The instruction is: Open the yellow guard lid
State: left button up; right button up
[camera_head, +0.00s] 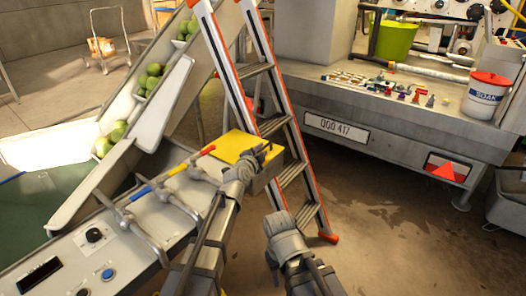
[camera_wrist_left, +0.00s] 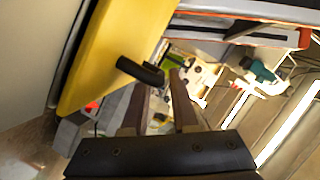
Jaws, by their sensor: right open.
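The yellow guard lid (camera_head: 233,146) lies over a grey box at the end of the conveyor, in front of the ladder, and looks closed. In the left wrist view the yellow lid (camera_wrist_left: 110,50) fills the upper left, with a black handle (camera_wrist_left: 138,70) sticking out of it. My left gripper (camera_head: 262,152) is at the lid's right side. Its fingers (camera_wrist_left: 158,98) are apart, with the handle close to their tips; I cannot tell whether they touch it. My right gripper (camera_head: 271,262) is open and empty, low over the floor, well away from the lid.
An orange and grey stepladder (camera_head: 221,60) stands right behind the lid. A control panel (camera_head: 110,250) with bent bars is on the left, below a chute of green fruit (camera_head: 118,131).

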pick_arm(q)
jog(key=shift+x, duration=1.2)
jog(key=shift+s, duration=0.1)
grip_shut()
dwell(0.4)
